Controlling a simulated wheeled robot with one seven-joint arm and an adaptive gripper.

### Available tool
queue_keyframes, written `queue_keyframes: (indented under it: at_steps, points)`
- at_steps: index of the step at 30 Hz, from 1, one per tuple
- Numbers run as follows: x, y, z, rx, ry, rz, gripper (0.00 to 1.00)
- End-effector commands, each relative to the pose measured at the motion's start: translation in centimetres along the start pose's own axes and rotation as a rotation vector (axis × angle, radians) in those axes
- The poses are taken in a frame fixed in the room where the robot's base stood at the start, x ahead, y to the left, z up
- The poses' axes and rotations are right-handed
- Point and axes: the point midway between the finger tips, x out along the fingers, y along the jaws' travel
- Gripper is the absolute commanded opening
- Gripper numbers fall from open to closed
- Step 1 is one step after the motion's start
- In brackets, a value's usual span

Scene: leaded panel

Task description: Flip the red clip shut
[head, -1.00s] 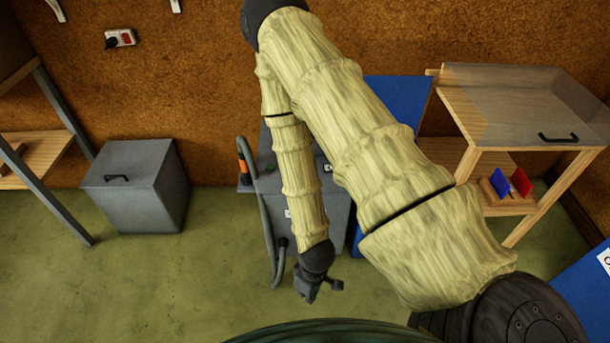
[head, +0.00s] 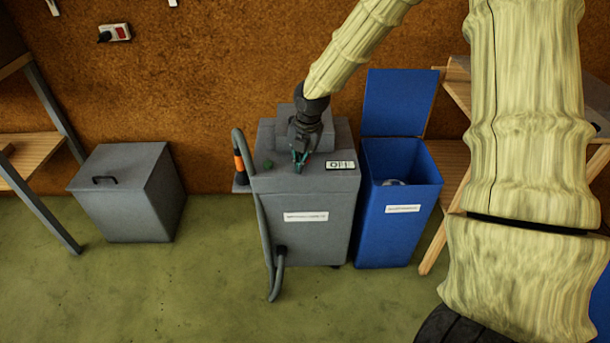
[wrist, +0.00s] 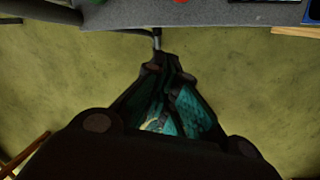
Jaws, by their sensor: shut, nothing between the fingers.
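No red clip shows clearly now. A second ago, the head view showed a red flap beside a blue flap on a wooden block, on the right-hand shelf; my arm now covers that spot. My gripper (head: 300,165) is over the top of the grey cabinet (head: 305,235), pointing down, its fingers together and empty. In the wrist view the closed fingertips (wrist: 168,62) are seen against the green floor, below the cabinet's edge. A small red spot (wrist: 180,1) is cut off at the top; I cannot tell what it is.
The cabinet top has a green knob (head: 268,163) and a label plate (head: 340,165); a hose (head: 262,245) hangs at its left. An open blue bin (head: 400,225) stands to the right. A grey lidded box (head: 125,195) stands left. The floor in front is clear.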

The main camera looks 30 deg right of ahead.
Motion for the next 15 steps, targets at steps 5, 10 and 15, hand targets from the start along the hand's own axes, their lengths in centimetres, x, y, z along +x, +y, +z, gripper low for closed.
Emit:
queue_keyframes:
  at_steps: [5,10,15]
  points:
    - [-2.4,-0.4,3.3,-0.171,-0.044,-0.013,0.0]
    - [-3.4,-0.7,4.2,-0.229,-0.057,-0.024,0.0]
    - [-3.5,-0.7,4.2,-0.231,-0.056,-0.025,0.0]
